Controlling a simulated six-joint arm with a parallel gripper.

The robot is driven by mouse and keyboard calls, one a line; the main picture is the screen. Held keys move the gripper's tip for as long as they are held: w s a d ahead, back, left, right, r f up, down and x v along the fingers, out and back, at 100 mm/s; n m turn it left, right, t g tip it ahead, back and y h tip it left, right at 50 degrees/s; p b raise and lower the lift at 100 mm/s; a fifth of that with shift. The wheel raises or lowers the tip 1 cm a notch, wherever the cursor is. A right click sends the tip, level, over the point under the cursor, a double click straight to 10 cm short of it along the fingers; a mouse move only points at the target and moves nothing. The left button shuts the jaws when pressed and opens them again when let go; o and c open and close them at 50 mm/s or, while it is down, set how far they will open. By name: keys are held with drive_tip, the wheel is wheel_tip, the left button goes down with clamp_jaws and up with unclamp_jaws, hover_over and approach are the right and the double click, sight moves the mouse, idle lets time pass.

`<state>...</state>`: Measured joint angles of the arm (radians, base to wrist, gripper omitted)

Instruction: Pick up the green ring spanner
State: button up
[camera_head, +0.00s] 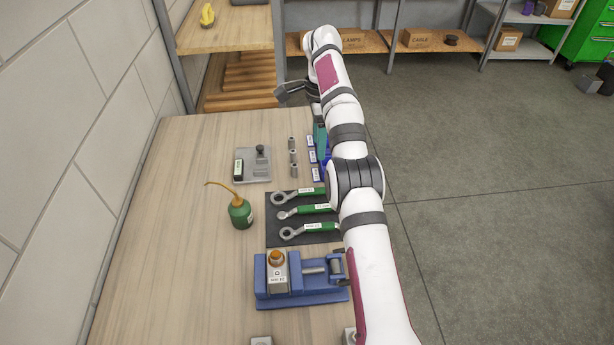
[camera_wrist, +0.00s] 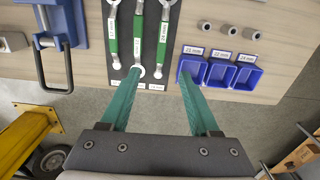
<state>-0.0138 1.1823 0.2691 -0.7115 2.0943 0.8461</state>
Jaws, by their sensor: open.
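Three spanners with green handles lie side by side on a dark mat (camera_head: 273,240): a far one (camera_head: 310,192), a middle one (camera_head: 316,209) and a near one (camera_head: 318,227). The handles bear white labels, too small to read surely. My gripper (camera_wrist: 160,74) is open and empty, its teal fingers apart near the spanners' lower ends. In the head view my arm hides the spanners' right ends and much of the gripper (camera_head: 321,140).
A blue vise (camera_head: 300,290) holding a block stands nearer. A green oil can (camera_head: 240,212) is left of the mat. A grey fixture plate (camera_head: 255,175) is behind the can. The table's left side is clear.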

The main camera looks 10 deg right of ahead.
sight(317, 190)
drive_tip(key=f, duration=1.6)
drive_tip(key=shift+w+f, duration=0.2)
drive_tip(key=shift+f, duration=0.1)
drive_tip(key=shift+c, duration=0.3)
clamp_jaws()
drive_tip(key=shift+r, duration=0.1)
